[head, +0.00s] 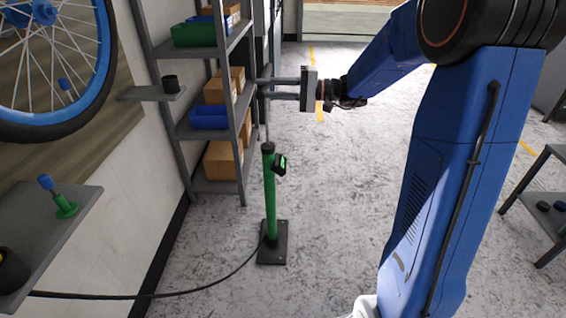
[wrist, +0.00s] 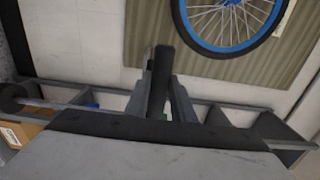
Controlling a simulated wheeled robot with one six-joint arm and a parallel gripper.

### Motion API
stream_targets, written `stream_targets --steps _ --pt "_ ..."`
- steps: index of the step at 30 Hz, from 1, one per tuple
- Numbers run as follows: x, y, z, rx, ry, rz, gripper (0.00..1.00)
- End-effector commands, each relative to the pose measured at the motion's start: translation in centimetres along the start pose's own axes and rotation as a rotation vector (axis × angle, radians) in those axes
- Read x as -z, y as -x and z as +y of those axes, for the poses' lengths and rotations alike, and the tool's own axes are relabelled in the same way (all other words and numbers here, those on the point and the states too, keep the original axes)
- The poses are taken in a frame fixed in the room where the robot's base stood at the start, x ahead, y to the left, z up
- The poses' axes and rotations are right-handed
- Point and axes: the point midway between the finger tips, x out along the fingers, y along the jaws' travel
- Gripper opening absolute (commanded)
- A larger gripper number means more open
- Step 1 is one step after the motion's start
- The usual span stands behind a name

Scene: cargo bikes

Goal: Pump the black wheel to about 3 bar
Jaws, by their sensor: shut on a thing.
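A green floor pump (head: 270,200) stands upright on a black base (head: 272,243) on the floor. A small gauge with a lit green display (head: 280,164) sits near its top; I cannot read it. The thin rod (head: 266,125) is drawn up. My gripper (head: 264,88) is shut on the dark pump handle at the top of the rod; the handle (wrist: 160,75) also shows between the fingers in the wrist view. A wheel with a black tyre and blue rim (head: 103,75) hangs on the left wall. A black hose (head: 215,286) runs from the pump to the lower left; its end is hidden.
A grey wall shelf (head: 45,235) at left carries a green fitting with a blue top (head: 63,203) and a black round thing (head: 10,270). A rack (head: 215,187) with bins and boxes stands behind the pump. Floor right of the pump is clear.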

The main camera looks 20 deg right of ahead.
Motion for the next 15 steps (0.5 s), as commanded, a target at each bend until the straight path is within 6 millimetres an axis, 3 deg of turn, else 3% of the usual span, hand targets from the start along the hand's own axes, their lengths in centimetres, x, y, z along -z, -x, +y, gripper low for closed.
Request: stream_targets --steps 6,15 --pt "0.1 0.0 0.3 0.0 0.0 0.003 0.0" --pt "0.1 0.0 3.7 -0.002 -0.004 0.003 0.0"
